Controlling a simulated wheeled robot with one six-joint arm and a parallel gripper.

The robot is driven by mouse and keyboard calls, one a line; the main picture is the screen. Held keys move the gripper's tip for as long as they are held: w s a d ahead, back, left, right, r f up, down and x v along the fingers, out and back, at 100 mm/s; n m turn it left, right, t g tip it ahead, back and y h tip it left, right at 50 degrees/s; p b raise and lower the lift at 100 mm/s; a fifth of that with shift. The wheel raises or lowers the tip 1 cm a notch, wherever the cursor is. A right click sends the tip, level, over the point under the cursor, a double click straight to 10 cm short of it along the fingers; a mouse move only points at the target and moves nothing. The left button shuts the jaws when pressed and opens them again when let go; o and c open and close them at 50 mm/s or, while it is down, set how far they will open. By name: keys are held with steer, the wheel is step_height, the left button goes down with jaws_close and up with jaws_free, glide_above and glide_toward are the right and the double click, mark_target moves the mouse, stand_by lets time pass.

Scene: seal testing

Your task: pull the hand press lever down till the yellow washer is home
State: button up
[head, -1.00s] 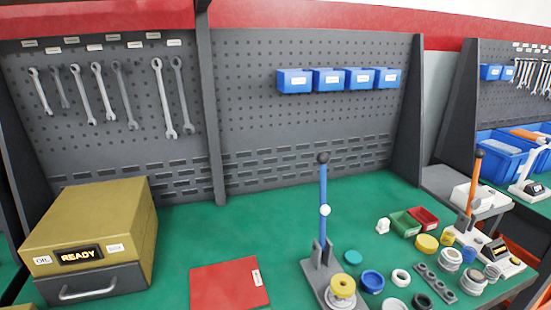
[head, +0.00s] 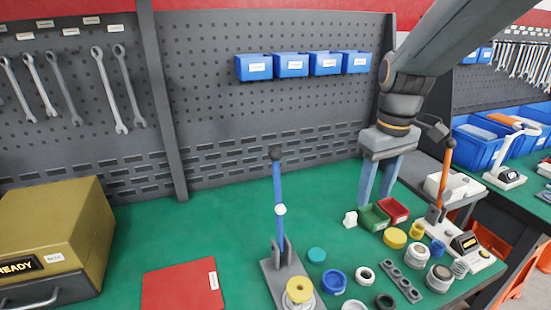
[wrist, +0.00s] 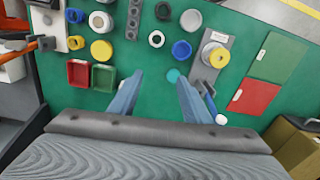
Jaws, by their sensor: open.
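The hand press has a grey base (head: 268,270) and a blue lever (head: 279,185) standing nearly upright, with a black knob (head: 276,152) on top. The yellow washer (head: 299,287) sits on a pale round part at the front of the press; it also shows in the wrist view (wrist: 217,56). I cannot tell how deep it sits. My gripper (head: 376,200) is open and empty, pointing down behind the small bins, right of the lever and apart from it. In the wrist view my gripper (wrist: 160,82) has the press to its right; the lever is partly hidden by the right finger.
A green bin (head: 374,217) and a red bin (head: 393,210) stand near my gripper. An orange lever (head: 447,165) rises to their right. Several rings and caps lie right of the press. A red mat (head: 180,288) lies to its left, with clear green bench behind.

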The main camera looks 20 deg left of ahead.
steer(key=w+a+r+n+g, duration=0.1)
steer(key=a+r+n, duration=0.45)
steer(key=a, duration=0.75)
step_height(320, 180, up, 6)
steer(key=n, duration=0.4)
glide_above(276, 161)
steer(key=w, duration=0.2)
steer(key=shift+w+a+g+h, duration=0.15)
steer(key=shift+g+h, duration=0.15)
steer(key=shift+a+n+p, duration=0.15)
steer(key=shift+n+p, duration=0.1)
steer(key=shift+p, duration=0.05)
steer(key=shift+s+f, duration=0.2)
steer(key=shift+f, duration=0.15)
steer(key=shift+s+f+p, duration=0.2)
steer(key=shift+f+p, duration=0.4)
steer(key=shift+f, duration=1.1)
steer(key=shift+s+f+p, duration=0.2)
steer(key=shift+f+p, duration=0.35)
steer(key=shift+f, duration=1.15)
steer(key=shift+c, duration=0.2)
jaws_close()
